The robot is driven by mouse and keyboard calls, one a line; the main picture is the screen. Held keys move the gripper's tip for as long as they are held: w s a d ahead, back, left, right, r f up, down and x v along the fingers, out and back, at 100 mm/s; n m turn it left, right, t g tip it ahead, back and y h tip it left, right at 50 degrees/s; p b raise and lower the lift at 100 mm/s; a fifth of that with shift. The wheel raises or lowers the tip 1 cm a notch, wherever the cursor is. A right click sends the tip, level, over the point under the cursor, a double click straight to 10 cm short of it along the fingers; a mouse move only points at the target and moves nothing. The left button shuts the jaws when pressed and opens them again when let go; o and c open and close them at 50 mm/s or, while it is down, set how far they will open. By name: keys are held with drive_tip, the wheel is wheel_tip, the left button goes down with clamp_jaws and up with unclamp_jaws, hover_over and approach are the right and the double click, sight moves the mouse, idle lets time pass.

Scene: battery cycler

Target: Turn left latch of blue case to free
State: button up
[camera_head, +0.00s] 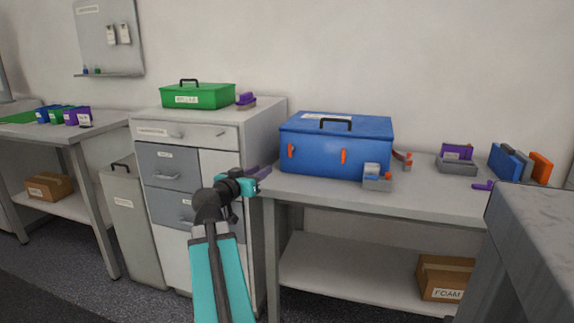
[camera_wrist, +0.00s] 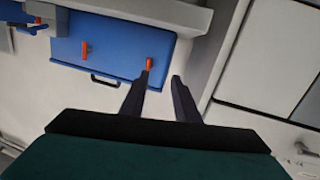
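The blue case (camera_head: 318,165) stands closed on the right-hand bench, with a dark handle on its lid. Its front has two orange latches, the left latch (camera_head: 291,150) and the right latch (camera_head: 343,156); both look about upright. My gripper (camera_head: 266,172) is just left of the case's front, near the left latch. The wrist view shows the case upside down, so the left latch (camera_wrist: 149,62) appears right of the other latch (camera_wrist: 84,48). There my gripper (camera_wrist: 162,76) is open and empty. One fingertip overlaps the latch's end; I cannot tell whether they touch.
A small grey bin (camera_head: 377,184) with items stands before the case's right front. A drawer cabinet (camera_head: 180,165) with a green case (camera_head: 198,97) on top stands left of the bench.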

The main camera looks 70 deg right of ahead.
sight(289, 150)
drive_tip(key=shift+s+d+r+m+g+b, duration=0.15)
drive_tip(key=shift+s+r+m+g, duration=0.05)
drive_tip(key=shift+s+r, duration=0.4)
drive_tip(key=shift+s+d+r+m+g+b, duration=0.1)
drive_tip(key=shift+s+r+m+g+b, duration=0.1)
drive_tip(key=shift+s+r, duration=0.35)
drive_tip(key=shift+d, duration=0.1)
drive_tip(key=shift+s+d+b, duration=0.2)
drive_tip(key=shift+s+d, duration=0.1)
drive_tip(key=shift+d, duration=1.95)
drive_tip(key=shift+s+d+b, duration=0.25)
drive_tip(key=shift+s+d, duration=0.1)
drive_tip(key=shift+d, duration=1.9)
drive_tip(key=shift+s+d+b, duration=0.2)
drive_tip(key=shift+s+d, duration=0.1)
drive_tip(key=shift+d, duration=1.95)
drive_tip(key=shift+f, duration=0.1)
clamp_jaws()
